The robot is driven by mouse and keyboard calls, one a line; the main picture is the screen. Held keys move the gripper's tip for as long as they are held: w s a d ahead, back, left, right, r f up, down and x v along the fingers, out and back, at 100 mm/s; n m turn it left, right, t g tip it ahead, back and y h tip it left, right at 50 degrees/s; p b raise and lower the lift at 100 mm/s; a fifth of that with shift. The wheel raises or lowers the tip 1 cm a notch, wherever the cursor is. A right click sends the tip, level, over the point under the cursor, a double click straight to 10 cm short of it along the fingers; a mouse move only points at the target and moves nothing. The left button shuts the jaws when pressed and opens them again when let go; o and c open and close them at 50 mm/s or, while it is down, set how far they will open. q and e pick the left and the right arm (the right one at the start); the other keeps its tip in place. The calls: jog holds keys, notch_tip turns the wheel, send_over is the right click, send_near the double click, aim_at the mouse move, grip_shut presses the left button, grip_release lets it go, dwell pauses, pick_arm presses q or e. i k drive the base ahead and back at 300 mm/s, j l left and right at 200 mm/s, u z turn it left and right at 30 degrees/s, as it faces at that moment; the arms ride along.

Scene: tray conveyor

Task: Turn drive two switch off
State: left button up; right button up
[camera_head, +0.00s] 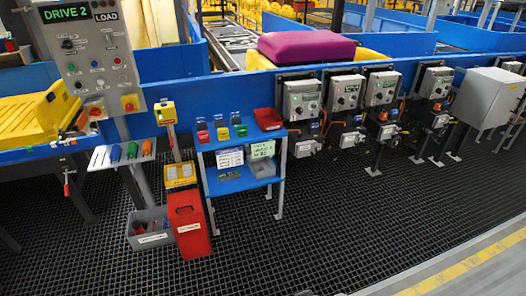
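A grey control panel (92,52) stands at the upper left on a post. Its green lit display (67,13) reads "DRIVE 2", and a dark plate beside it reads "LOAD". Several small knobs and buttons sit on its face. Neither of my grippers can be made out.
A blue stand (243,186) with small bins is right of the panel. A red bin (188,226) and grey bin (150,229) stand on the black grid floor (330,235). Several grey drive boxes (302,99) line the blue conveyor. A purple item (306,47) lies above. Front floor is clear.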

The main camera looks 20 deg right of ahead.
aim_at(344, 83)
jog(key=z, duration=1.35)
